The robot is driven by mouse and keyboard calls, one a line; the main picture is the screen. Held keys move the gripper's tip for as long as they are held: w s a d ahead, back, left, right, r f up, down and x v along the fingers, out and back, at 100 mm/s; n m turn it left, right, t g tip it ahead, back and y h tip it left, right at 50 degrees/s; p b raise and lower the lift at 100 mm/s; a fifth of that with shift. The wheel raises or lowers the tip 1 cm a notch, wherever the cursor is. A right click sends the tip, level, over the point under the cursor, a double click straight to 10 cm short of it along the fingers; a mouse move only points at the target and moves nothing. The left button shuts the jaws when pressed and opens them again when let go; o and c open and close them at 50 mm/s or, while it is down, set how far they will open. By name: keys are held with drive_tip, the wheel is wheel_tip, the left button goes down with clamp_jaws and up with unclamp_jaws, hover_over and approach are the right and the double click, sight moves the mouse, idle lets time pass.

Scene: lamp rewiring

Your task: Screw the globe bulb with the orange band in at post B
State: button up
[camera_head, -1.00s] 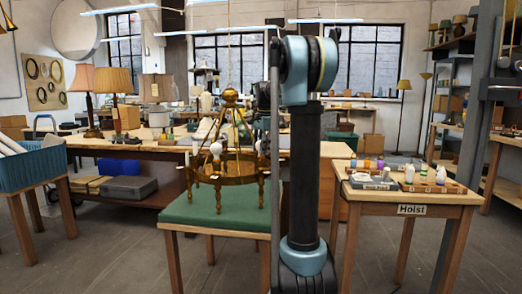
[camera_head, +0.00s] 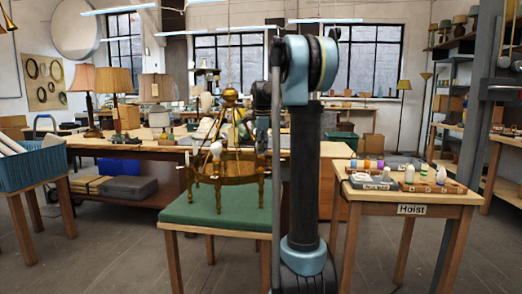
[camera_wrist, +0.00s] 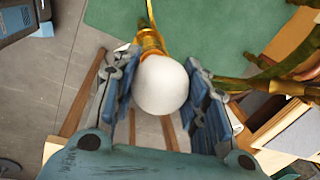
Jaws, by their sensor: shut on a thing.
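A white globe bulb (camera_wrist: 162,86) sits between the two blue-grey fingers of my gripper (camera_wrist: 165,95) in the wrist view, and the fingers are shut on it. No letter shows on the post. In the head view the brass chandelier (camera_head: 230,170) stands on a green-topped table (camera_head: 190,212). Another white bulb (camera_head: 216,149) is on its left side.
Curved brass chandelier arms (camera_wrist: 275,80) pass close to the right of my gripper. The table labelled Hoist (camera_head: 411,210) at right holds bulbs and small coloured items. A blue bin (camera_head: 30,168) stands at left. The floor between the tables is open.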

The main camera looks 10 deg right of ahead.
drive_tip(key=shift+m+h, duration=0.3)
drive_tip(key=shift+m, duration=1.3)
drive_tip(key=o, duration=1.3)
drive_tip(key=shift+w, duration=0.1)
drive_tip(key=shift+c, duration=0.2)
drive_tip(key=r, duration=0.3)
drive_tip(key=s+r, duration=0.1)
drive_tip(key=r, duration=0.3)
drive_tip(key=s+r, duration=0.1)
drive_tip(key=r, duration=0.3)
drive_tip(key=shift+a+r, duration=0.25)
drive_tip(key=shift+a, duration=0.05)
drive_tip(key=s+f+n, duration=1)
drive_tip(key=s+f, duration=0.8)
drive_tip(key=s, duration=0.3)
drive_tip(key=s+f+n, duration=1.1)
drive_tip(key=s+f, duration=0.7)
drive_tip(key=s, duration=0.3)
drive_tip(key=shift+s+d+f+n, duration=0.15)
drive_tip(key=shift+d+f+n, duration=0.15)
drive_tip(key=shift+d+f, duration=0.05)
